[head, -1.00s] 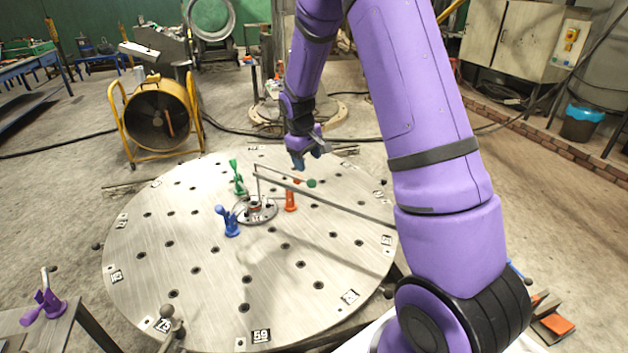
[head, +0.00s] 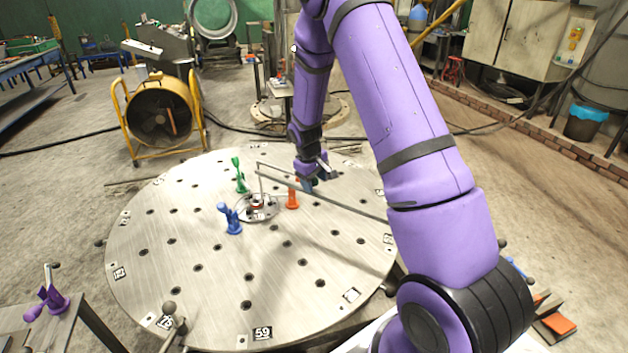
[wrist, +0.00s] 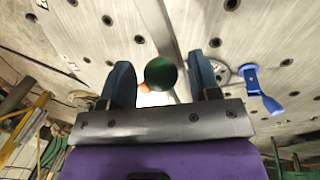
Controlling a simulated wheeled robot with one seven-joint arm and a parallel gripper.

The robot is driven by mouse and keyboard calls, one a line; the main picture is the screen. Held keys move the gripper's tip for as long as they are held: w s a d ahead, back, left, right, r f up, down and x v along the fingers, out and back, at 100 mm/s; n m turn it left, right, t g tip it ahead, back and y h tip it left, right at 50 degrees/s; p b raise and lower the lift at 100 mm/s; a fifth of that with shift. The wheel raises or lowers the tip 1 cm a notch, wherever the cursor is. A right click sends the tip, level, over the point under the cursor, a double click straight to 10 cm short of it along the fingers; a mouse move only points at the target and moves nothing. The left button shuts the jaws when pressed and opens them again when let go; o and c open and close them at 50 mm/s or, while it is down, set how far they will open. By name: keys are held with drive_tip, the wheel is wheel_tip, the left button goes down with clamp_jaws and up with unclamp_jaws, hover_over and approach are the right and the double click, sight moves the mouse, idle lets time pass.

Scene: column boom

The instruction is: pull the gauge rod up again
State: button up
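A dark green ball knob (wrist: 160,73), which looks like the top of the gauge rod, lies between my gripper's two blue fingers in the wrist view. Small gaps show on both sides of it. My gripper (wrist: 163,82) is open around the knob and not closed on it. In the head view my gripper (head: 313,184) is low over the table, beside the long grey boom (head: 340,204), and hides the knob. The rod below the knob is hidden. The boom also runs behind the knob in the wrist view (wrist: 158,25).
A round, perforated steel table (head: 200,285) lies below. Red-orange (head: 293,199), blue (head: 231,220) and green (head: 239,176) clamps stand around a small metal flange (head: 270,212) near its middle. A thin bent rod hangs from the boom's far end. The table's front left is mostly clear.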

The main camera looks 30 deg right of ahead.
clamp_jaws()
wheel_tip(320, 180, up, 9)
drive_tip(key=shift+r, duration=0.2)
drive_tip(key=shift+w+r, duration=0.1)
drive_tip(key=shift+r, duration=0.05)
drive_tip(key=shift+o, duration=0.8)
unclamp_jaws()
wheel_tip(320, 180, up, 11)
drive_tip(key=a, duration=0.2)
drive_tip(key=shift+s, duration=0.3)
